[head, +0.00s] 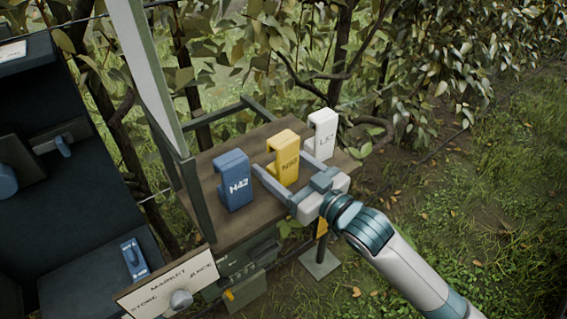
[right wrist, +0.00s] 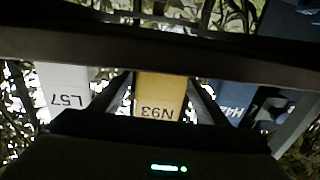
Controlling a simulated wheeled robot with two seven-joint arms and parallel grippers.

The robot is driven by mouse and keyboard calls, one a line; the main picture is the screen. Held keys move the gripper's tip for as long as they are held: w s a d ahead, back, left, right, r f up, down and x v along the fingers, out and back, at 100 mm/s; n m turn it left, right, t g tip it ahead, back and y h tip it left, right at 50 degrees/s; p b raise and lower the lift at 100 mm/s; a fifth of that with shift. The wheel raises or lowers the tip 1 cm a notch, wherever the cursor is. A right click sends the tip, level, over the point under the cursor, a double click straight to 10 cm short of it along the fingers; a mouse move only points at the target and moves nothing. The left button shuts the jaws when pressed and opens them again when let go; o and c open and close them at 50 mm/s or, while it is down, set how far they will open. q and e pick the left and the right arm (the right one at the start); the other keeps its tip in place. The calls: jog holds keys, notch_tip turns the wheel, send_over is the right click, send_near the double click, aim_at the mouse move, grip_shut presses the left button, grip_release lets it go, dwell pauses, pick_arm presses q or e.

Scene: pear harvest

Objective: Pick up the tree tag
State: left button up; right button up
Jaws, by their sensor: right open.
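Three hook-shaped tree tags stand upright on a small wooden table: a blue one marked H42 (head: 234,182), a yellow one marked N93 (head: 283,152) and a white one marked L57 (head: 321,135). My right gripper (head: 281,161) is open, with one finger on each side of the yellow tag. In the right wrist view the yellow tag (right wrist: 161,98) lies between the two fingers, with the white tag (right wrist: 67,90) to the left and the blue tag (right wrist: 232,105) to the right. I cannot tell whether the fingers touch the yellow tag. My left gripper is out of view.
The wooden table (head: 217,225) has a greenish frame and post at its left. A dark shelf unit (head: 85,190) stands further left, with a small blue object (head: 134,258) on it. A lettered sign (head: 165,286) is at the front. Leafy trees stand behind; grass lies right.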

aim_at(280, 136)
jog(key=c, duration=1.1)
jog(key=shift+c, duration=0.2)
notch_tip(280, 136, up, 10)
jog(key=shift+b, duration=0.75)
